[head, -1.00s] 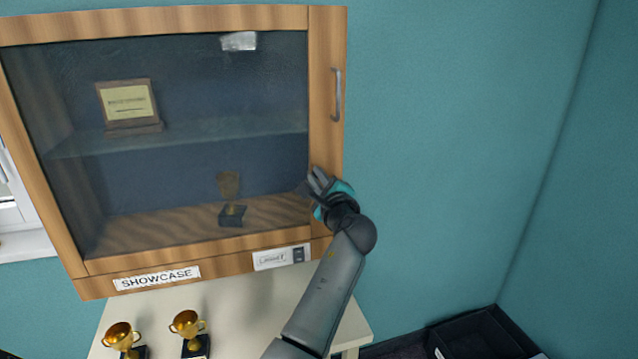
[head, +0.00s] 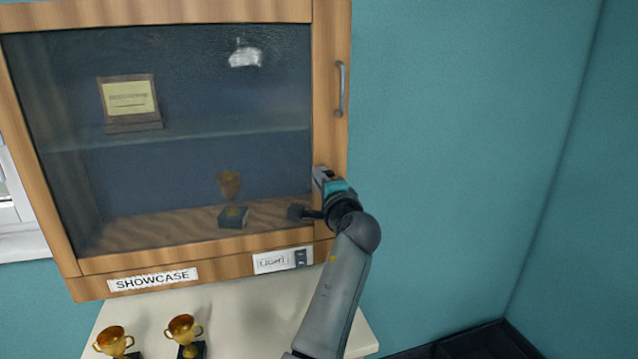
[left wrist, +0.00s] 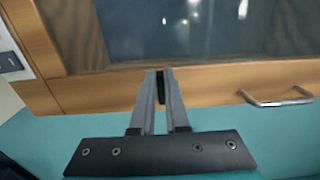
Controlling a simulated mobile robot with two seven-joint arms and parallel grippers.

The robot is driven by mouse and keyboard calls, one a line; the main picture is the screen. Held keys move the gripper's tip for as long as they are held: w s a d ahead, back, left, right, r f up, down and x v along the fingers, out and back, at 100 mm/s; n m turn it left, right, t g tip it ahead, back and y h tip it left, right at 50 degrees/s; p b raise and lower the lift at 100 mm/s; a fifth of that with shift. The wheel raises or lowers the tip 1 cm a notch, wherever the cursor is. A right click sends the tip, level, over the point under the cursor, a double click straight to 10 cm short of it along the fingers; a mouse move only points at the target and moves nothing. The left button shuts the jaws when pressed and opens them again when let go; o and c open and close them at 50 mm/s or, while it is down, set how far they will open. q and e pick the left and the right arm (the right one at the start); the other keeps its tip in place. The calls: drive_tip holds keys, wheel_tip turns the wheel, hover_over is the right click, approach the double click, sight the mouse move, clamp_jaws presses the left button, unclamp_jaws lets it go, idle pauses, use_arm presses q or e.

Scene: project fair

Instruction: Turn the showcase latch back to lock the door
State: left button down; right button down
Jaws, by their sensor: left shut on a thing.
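The wooden showcase (head: 200,262) hangs on the wall with its glass door closed against the frame as far as I can see. The metal door handle (head: 340,90) is on the right stile; it also shows in the left wrist view (left wrist: 277,100). My left gripper (head: 322,178) is at the lower part of that stile, below the handle. In the left wrist view its two fingers (left wrist: 162,76) are shut on a thin dark latch (left wrist: 161,88) at the wooden stile. In the head view the gripper hides the latch. My right gripper is not in view.
A plaque (head: 130,100) and a trophy (head: 231,200) stand behind the glass. A light switch (head: 300,258) sits below the door. Two gold trophies (head: 184,328) stand on the table (head: 250,315) below. The wall to the right is clear.

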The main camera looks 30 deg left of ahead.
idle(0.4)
use_arm(q)
drive_tip(key=c, duration=0.9)
unclamp_jaws()
